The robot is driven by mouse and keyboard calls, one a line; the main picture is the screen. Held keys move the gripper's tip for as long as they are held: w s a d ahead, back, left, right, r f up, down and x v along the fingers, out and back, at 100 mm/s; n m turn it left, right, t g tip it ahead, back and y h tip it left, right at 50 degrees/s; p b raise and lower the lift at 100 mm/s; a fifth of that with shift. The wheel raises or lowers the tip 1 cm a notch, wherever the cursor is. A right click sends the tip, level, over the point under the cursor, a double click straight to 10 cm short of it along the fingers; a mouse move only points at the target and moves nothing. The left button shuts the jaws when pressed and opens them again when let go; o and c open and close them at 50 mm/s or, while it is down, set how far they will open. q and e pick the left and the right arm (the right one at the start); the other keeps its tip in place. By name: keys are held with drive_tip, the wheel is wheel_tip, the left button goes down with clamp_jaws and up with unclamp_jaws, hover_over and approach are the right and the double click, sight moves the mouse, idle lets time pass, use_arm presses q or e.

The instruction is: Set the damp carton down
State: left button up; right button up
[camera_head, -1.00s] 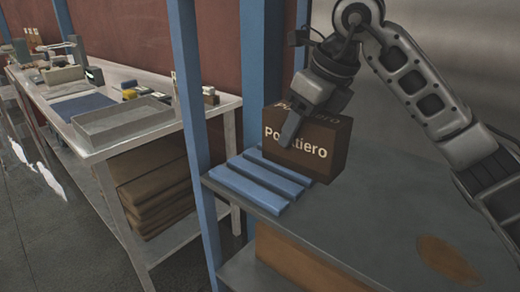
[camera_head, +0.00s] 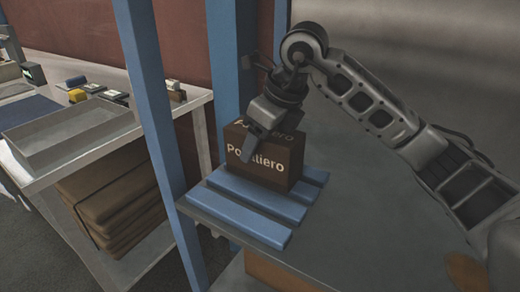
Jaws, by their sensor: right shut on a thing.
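The carton (camera_head: 267,166) is a dark brown box with pale lettering on its front and top. It is upright at the blue slatted rack (camera_head: 246,217), over the rear slats, and looks to be resting on them. My right gripper (camera_head: 262,138) comes down from above and is shut on the carton, one finger across its front face. The other finger is hidden behind the box. My left gripper is out of view.
The rack sits at the left end of a grey bench (camera_head: 345,225), whose middle is clear. A blue post (camera_head: 160,130) stands just left of it. A second table at the left holds a grey tray (camera_head: 65,140) and small items, with brown stacked sacks (camera_head: 115,200) below.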

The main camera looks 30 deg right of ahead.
drive_tip(key=shift+f, duration=0.95)
drive_tip(key=shift+f, duration=0.15)
drive_tip(key=o, duration=1.3)
drive_tip(key=v, duration=1.2)
drive_tip(key=shift+d, duration=0.1)
